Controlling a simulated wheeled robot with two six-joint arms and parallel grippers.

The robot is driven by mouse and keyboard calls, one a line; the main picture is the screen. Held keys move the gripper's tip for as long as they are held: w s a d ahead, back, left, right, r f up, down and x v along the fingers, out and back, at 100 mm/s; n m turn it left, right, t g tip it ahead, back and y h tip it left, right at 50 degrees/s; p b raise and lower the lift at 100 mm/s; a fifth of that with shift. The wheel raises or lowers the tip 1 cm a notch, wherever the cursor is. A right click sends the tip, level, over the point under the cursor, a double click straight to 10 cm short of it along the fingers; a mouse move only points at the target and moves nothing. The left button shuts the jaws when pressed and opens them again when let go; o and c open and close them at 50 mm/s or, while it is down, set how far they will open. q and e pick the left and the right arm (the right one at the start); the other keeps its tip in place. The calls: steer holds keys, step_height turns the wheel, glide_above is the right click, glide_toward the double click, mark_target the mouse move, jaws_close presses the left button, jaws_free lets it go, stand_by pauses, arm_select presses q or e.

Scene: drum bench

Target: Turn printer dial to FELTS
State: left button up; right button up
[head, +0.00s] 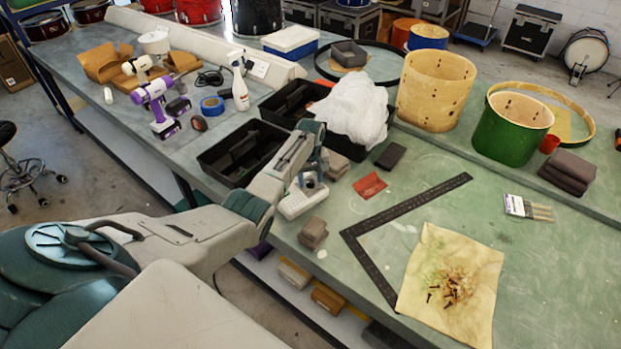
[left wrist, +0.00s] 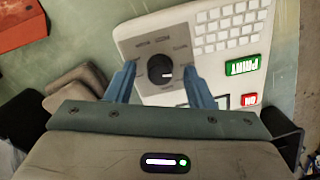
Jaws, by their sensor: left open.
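The label printer (head: 297,203) is a pale, boxy device on the green bench, partly behind my left arm in the head view. The left wrist view shows its keyboard (left wrist: 232,28), a green PRINT key (left wrist: 242,65) and a red ON key (left wrist: 249,99). My right gripper is not in view.
Grey-brown blocks (head: 313,233) lie beside the printer. A red cloth (head: 370,185), a black steel square (head: 378,267) and a stained cloth with screws (head: 425,297) lie to the right. A black open case (head: 243,150) and white cloth (head: 350,112) stand behind.

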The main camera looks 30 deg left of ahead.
mark_target(310, 181)
arm_select(q)
step_height(310, 181, up, 11)
steer(key=b, duration=0.3)
steer(key=shift+f, duration=0.15)
stand_by(0.6)
